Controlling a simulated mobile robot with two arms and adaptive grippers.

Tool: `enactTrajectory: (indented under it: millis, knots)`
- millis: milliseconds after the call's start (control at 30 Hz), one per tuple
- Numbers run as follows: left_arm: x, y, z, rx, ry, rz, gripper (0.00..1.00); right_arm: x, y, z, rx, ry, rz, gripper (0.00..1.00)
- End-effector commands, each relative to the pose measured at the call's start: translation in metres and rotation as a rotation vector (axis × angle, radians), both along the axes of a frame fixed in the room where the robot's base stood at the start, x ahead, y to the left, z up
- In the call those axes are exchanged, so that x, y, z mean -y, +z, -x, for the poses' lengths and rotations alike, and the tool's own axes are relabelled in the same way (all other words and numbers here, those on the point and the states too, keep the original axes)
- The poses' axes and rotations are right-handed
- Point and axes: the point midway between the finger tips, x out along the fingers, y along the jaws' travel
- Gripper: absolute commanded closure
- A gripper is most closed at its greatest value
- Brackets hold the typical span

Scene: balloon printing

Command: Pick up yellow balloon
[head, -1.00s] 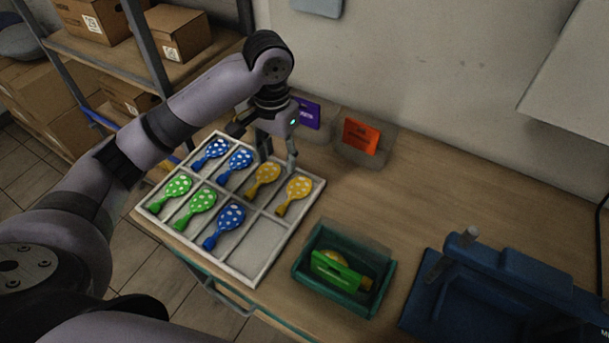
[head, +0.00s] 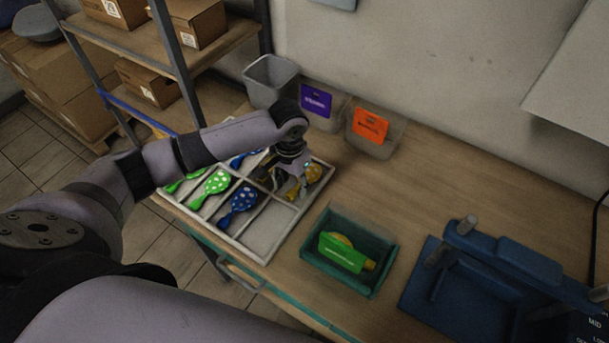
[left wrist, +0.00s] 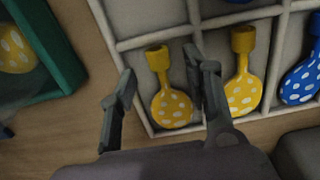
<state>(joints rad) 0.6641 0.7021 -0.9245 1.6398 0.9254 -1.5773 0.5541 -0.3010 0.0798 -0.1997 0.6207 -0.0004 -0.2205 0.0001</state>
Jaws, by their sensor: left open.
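Two yellow balloons with white dots lie in neighbouring compartments of the white divided tray (head: 240,254). In the left wrist view, one yellow balloon (left wrist: 170,106) lies between the open fingers of my left gripper (left wrist: 160,90), closer to the right finger. The other yellow balloon (left wrist: 243,92) lies just right of that finger. In the head view my left gripper (head: 289,192) is low over the tray's far right corner, and one yellow balloon (head: 314,174) shows beside it. The gripper is empty. My right gripper is not in view.
Green (head: 215,184) and blue (head: 240,200) balloons lie in other compartments. A green box (head: 385,268) holds a green-and-yellow item. A blue machine (head: 490,275) stands at right. Bins with purple (head: 316,100) and orange (head: 370,125) labels stand along the wall.

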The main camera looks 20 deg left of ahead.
Motion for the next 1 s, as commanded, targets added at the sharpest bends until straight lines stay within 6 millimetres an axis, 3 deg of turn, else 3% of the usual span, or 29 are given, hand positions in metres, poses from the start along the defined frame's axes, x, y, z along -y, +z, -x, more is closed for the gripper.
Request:
enactTrajectory:
  millis: [200,467,1000]
  knots:
    - [0.000,-0.024,0.001,-0.001,0.001,-0.002,0.55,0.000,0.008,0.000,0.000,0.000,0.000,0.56]
    - [0.001,-0.026,0.000,0.001,0.000,-0.002,0.56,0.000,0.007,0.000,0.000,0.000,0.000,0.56]
    - [0.000,-0.026,0.000,0.001,0.000,-0.002,0.89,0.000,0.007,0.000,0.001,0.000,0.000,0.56]
